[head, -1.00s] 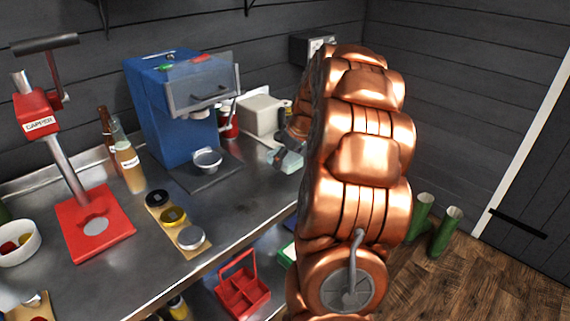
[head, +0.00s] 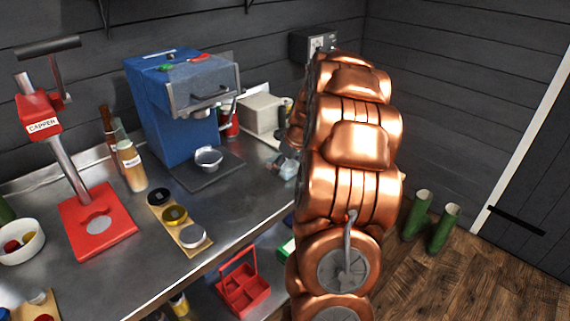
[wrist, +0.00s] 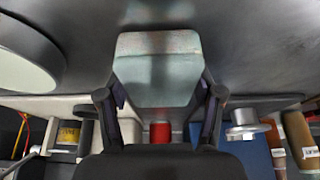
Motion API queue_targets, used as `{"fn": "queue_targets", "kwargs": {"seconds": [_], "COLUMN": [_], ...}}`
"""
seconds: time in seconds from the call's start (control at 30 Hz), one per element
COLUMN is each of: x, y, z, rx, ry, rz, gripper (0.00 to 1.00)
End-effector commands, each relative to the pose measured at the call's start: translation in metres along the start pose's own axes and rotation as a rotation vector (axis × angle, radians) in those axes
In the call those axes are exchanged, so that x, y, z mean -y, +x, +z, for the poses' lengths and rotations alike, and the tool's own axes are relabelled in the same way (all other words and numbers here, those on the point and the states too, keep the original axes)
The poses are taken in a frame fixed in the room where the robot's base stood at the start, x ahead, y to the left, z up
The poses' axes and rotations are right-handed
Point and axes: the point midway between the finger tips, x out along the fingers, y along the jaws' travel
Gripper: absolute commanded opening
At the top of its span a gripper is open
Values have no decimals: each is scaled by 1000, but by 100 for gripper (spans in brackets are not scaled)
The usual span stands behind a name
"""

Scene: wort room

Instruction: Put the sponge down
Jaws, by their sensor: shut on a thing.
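The sponge (wrist: 157,72) is a pale grey-green block with a pinkish far face, in the middle of the wrist view. My gripper (wrist: 158,95) has a finger on each side of it and is shut on it. In the head view a small pale part of the sponge (head: 288,169) shows at the back right of the steel counter (head: 235,205), just left of my copper arm. My gripper is mostly hidden there behind the arm. I cannot tell whether the sponge touches the counter.
A blue machine (head: 178,125) with a metal cup (head: 208,158) stands left of the sponge. A pale box (head: 260,114) stands behind.

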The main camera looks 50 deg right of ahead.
Motion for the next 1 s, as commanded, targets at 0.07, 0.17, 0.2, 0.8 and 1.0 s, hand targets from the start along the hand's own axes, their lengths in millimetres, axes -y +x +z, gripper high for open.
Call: {"fn": "queue_targets", "kwargs": {"seconds": [0.07, 0.17, 0.2, 0.8, 1.0], "x": [0, 0, 0, 0, -1], "y": [2, 5, 6, 2, -13], "z": [1, 2, 2, 1, -1], "rx": [0, -1, 0, 0, -5], "ry": [0, 1, 1, 0, -1], "rz": [0, 0, -1, 0, 3], "gripper": [33, 33, 33, 91, 91]}}
